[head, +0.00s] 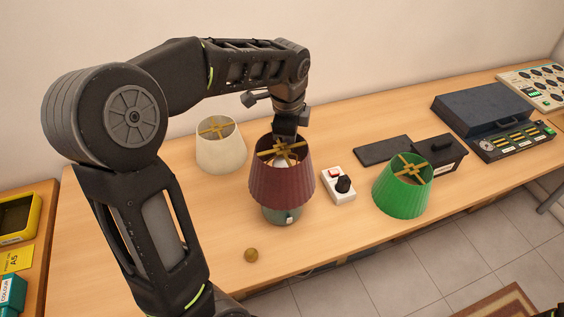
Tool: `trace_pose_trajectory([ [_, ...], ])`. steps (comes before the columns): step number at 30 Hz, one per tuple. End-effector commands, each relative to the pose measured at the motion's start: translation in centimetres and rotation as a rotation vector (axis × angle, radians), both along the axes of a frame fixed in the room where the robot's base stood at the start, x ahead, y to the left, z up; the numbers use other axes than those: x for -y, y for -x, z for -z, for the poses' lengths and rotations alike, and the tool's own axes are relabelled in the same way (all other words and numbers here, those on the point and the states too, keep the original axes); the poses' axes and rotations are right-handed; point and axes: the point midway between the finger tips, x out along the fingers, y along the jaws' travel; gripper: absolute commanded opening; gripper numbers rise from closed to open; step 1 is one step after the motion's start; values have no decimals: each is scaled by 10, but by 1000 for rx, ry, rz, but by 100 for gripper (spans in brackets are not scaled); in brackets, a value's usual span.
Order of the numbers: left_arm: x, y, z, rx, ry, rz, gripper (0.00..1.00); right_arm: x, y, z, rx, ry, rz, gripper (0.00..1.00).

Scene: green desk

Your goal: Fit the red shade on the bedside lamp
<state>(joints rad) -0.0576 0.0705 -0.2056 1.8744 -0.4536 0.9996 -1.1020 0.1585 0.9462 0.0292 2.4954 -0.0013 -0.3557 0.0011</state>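The red shade (281,183) is upright around the top of the bedside lamp, whose teal-grey base (282,214) shows below its rim. A pale bulb shows inside the shade, under its brass cross-shaped frame. I cannot tell whether the frame rests on the lamp. My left gripper (286,137) reaches down from above to the back of the shade's top opening. Its fingertips are partly hidden by the shade, so I cannot tell whether they grip it. My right gripper is not in view.
A cream shade (221,150) stands to the left and a green shade (403,190) to the right. A white switch box (339,186) is close beside the lamp. A small brass knob (251,255) lies in front. Black equipment (438,155) fills the right side.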

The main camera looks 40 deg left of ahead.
Motion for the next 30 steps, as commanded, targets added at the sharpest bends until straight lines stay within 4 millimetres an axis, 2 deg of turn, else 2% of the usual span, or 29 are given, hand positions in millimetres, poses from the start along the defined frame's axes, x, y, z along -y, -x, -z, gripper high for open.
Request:
trace_pose_trajectory([
  [9,0,0,1,0,0,0,0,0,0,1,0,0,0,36],
  [19,0,0,1,0,0,0,28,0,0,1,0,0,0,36],
  [30,0,0,-5,2,0,0,28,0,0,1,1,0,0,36],
])
